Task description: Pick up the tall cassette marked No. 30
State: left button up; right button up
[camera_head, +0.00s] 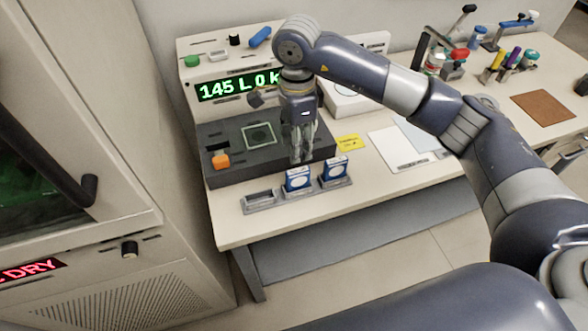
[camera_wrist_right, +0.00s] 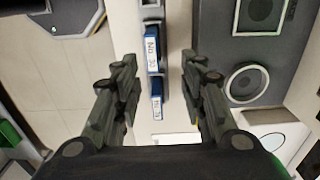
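Two blue cassettes with white labels stand upright in small grey holders at the table's front edge: a middle one (camera_head: 298,180) and a right one (camera_head: 335,169). In the right wrist view an upper cassette (camera_wrist_right: 153,48) and a lower cassette (camera_wrist_right: 157,106) show. Their labels begin with "No", but the numbers are too small to read surely. My right gripper (camera_head: 302,158) points down just behind the middle cassette. The wrist view shows its fingers (camera_wrist_right: 159,70) open, with nothing held between them. My left gripper is not in view.
An empty grey holder (camera_head: 260,201) is left of the cassettes. White sheets (camera_head: 398,148) lie right. A cabinet (camera_head: 140,243) is at left.

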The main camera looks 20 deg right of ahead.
aim_at(298, 170)
jog(key=f, duration=0.2)
jog(key=s+f, duration=0.1)
jog(key=f, duration=0.1)
jog(key=shift+p, duration=0.4)
jog(key=shift+f, duration=0.35)
jog(key=f+p, duration=0.2)
jog(key=f, duration=0.2)
jog(key=shift+s+f, duration=0.15)
jog(key=shift+s, duration=0.05)
jog(key=shift+w+f, duration=0.1)
jog(key=shift+f, duration=0.05)
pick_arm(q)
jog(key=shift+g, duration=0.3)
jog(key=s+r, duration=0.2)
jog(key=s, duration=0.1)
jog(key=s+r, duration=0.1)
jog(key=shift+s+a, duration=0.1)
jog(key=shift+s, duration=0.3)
pick_arm(e)
grip_shut()
